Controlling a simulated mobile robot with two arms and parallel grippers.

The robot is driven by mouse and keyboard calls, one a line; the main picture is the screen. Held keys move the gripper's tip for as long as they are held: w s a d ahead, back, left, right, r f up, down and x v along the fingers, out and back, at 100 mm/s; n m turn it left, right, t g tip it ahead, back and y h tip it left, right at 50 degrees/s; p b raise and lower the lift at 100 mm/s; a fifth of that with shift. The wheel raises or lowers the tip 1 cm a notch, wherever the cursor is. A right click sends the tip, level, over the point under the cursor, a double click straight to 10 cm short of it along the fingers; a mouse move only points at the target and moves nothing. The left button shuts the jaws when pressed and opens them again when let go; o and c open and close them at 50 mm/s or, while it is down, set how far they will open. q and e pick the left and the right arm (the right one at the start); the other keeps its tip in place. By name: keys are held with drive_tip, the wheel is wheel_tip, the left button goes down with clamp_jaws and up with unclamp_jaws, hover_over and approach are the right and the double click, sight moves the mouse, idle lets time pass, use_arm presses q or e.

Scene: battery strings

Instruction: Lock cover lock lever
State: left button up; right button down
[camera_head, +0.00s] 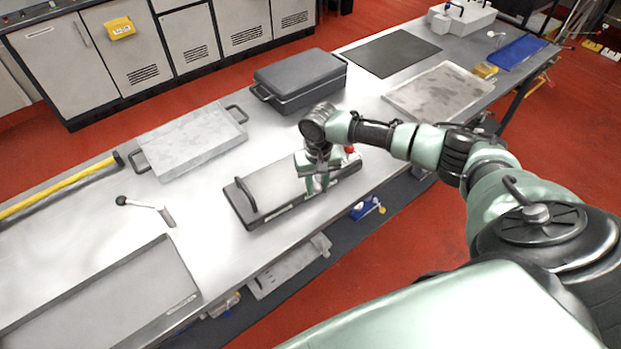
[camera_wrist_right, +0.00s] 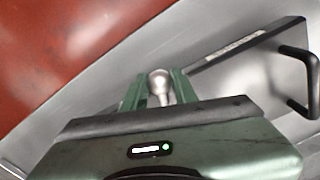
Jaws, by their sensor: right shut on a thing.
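A flat grey cover (camera_head: 275,187) with dark edges and a black handle (camera_head: 245,195) lies near the front edge of the table. My right gripper (camera_head: 319,184) is at the cover's front side, right of its middle. In the right wrist view the green fingers of my right gripper (camera_wrist_right: 159,92) are shut on a silver ball-ended lever (camera_wrist_right: 158,80). The lever's lower part is hidden by the gripper. The cover's dark edge (camera_wrist_right: 232,48) and its handle (camera_wrist_right: 300,82) show to the right there. My left gripper is not in view.
A small lever with a black knob (camera_head: 122,200) stands on the table to the left. A red knob (camera_head: 350,149) is close beside my right wrist. A dark case (camera_head: 300,75) and a grey lidded box (camera_head: 190,140) stand behind. Bare table lies between the left lever and cover.

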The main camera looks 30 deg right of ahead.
drive_tip(key=shift+d, duration=0.1)
drive_tip(key=shift+s+d+n+p, duration=0.2)
drive_tip(key=shift+d+n+p, duration=0.15)
drive_tip(key=shift+d+n, duration=0.55)
drive_tip(key=shift+a+n, duration=0.15)
drive_tip(key=shift+n, duration=0.25)
drive_tip(key=shift+d+n, duration=0.85)
drive_tip(key=shift+n, duration=0.35)
drive_tip(key=shift+w+d+n, duration=0.15)
drive_tip(key=shift+d+n, duration=0.6)
drive_tip(key=shift+n, duration=0.55)
